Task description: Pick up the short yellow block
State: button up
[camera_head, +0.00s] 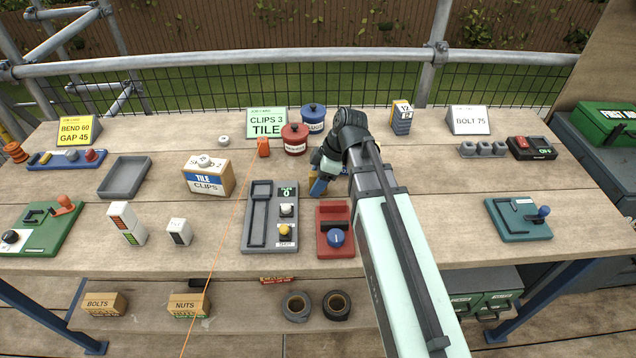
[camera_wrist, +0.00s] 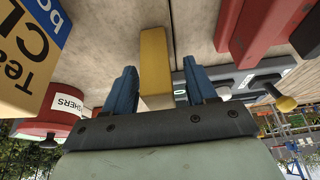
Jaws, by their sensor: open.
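In the wrist view, the short yellow block (camera_wrist: 155,62) stands out from the wooden bench between the two blue fingers of my gripper (camera_wrist: 161,85). The fingers are apart, one on each side of the block. A gap shows on the right side; the left finger is very close to the block, and I cannot tell if it touches.
A red device with a blue knob (camera_head: 335,237) and a grey panel (camera_head: 259,234) are close in front of my gripper. A red tin (camera_head: 294,140) and blue tin (camera_head: 313,116) stand behind it. A clips box (camera_head: 207,178) is to the left.

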jog(key=shift+a+f, duration=0.2)
jog(key=shift+f, duration=0.3)
jog(key=c, duration=1)
